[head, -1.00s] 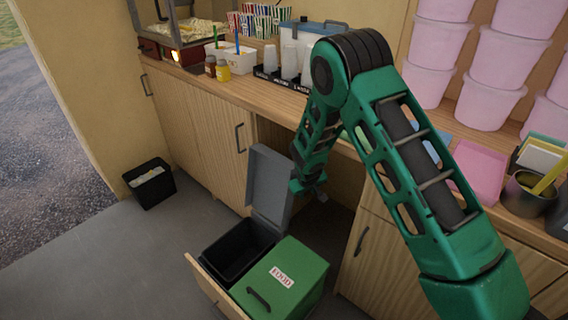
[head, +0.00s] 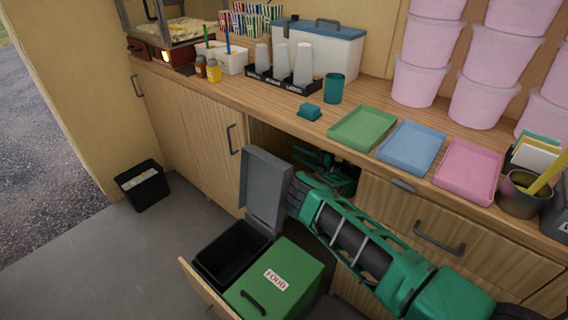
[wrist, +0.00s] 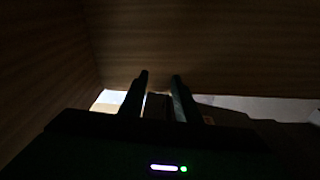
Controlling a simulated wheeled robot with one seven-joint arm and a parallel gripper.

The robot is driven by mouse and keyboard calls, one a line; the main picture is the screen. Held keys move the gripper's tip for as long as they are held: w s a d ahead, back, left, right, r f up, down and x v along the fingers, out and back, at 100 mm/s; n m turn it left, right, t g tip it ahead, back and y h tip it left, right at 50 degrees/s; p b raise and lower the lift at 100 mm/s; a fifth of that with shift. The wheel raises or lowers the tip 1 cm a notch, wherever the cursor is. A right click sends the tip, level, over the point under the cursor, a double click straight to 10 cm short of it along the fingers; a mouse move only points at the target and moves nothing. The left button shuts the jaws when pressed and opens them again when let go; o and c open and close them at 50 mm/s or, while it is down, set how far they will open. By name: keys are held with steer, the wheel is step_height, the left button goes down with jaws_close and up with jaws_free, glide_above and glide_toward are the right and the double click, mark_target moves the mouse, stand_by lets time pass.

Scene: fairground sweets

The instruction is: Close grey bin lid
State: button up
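The grey bin lid (head: 267,185) stands raised, nearly upright, at the back of an open bin (head: 231,249) with a black interior in the pulled-out drawer. My arm reaches down to the right of the lid, with its end in the dark cabinet opening behind it.
A green bin lid (head: 277,281) marked FOOD lies shut beside the open bin. The counter (head: 345,112) above holds green, blue and pink trays, cups and pink tubs. A black waste bin (head: 145,186) stands on the floor at left, with clear floor between.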

mark_target(276, 162)
steer(key=s+a+f+n+g+y, duration=0.2)
steer(key=s+a+n+g, duration=0.1)
steer(key=s+n+g, duration=0.25)
steer(key=shift+m+t, duration=0.25)
steer(key=shift+m, duration=0.2)
steer(key=shift+x, duration=3.6)
